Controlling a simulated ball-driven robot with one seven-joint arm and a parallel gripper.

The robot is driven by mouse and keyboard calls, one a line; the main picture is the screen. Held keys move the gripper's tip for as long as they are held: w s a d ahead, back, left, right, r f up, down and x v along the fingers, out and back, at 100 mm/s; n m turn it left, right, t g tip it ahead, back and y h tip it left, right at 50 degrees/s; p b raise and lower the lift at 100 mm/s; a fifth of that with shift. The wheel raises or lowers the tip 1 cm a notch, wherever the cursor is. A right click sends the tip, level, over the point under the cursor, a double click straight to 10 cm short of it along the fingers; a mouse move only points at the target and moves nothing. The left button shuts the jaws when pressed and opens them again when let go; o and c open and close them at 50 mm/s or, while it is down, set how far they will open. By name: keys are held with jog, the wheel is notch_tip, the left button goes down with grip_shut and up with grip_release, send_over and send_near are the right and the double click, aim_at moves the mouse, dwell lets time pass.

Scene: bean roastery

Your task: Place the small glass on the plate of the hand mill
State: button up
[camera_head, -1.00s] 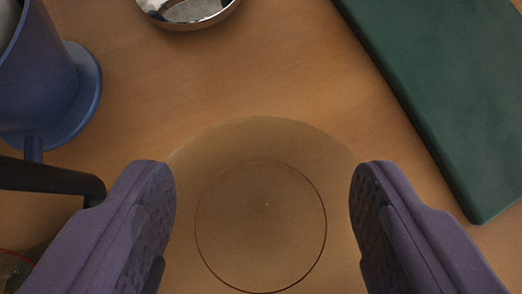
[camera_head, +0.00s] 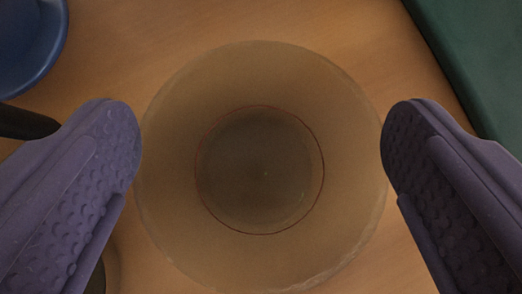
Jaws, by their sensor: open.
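The small glass (camera_head: 262,75) stands upright on the wooden table, seen from above as a wide translucent rim around a smaller round base. My gripper (camera_head: 262,150) is open, with one purple finger on each side of the glass. The left finger is very near the rim, and a narrow gap shows at the right finger; I cannot tell whether either touches. Part of a blue thing with a round foot (camera_head: 40,68), possibly the hand mill, shows at the upper left. Most of it is out of view.
A dark green flat block or mat (camera_head: 480,60) lies at the upper right. A black rod (camera_head: 22,124) reaches in from the left edge, close to the left finger. The wooden table (camera_head: 230,18) is clear beyond the glass.

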jog(key=p+v, duration=0.5)
jog(key=v, duration=0.7)
